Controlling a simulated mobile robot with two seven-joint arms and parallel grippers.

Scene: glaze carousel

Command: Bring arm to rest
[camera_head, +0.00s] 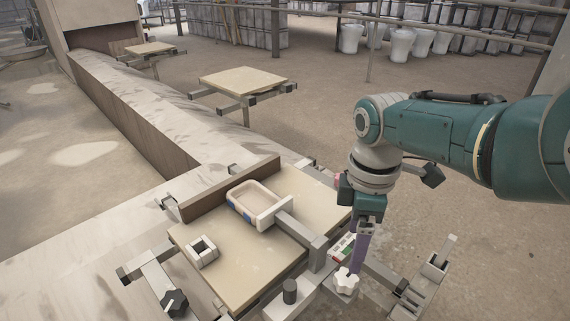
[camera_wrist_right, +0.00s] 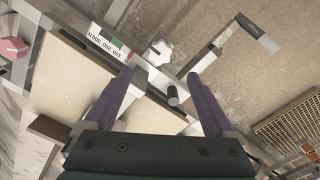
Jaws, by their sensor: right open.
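My right arm comes in from the right in the head view. Its right gripper (camera_head: 356,262) points down beside the right edge of the near board (camera_head: 275,248). In the wrist view the two purple fingers of the right gripper (camera_wrist_right: 162,78) are apart, with nothing between them held. A white star-shaped knob (camera_head: 346,282) lies just below the fingers in the head view; it also shows beyond them in the wrist view (camera_wrist_right: 157,52). I cannot tell whether the fingers touch it. My left gripper is in neither view.
A shallow basin (camera_head: 275,218) and a small hollow square block (camera_head: 202,251) stand on the near board. Another board (camera_head: 243,81) stands farther back. Open floor lies to the right.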

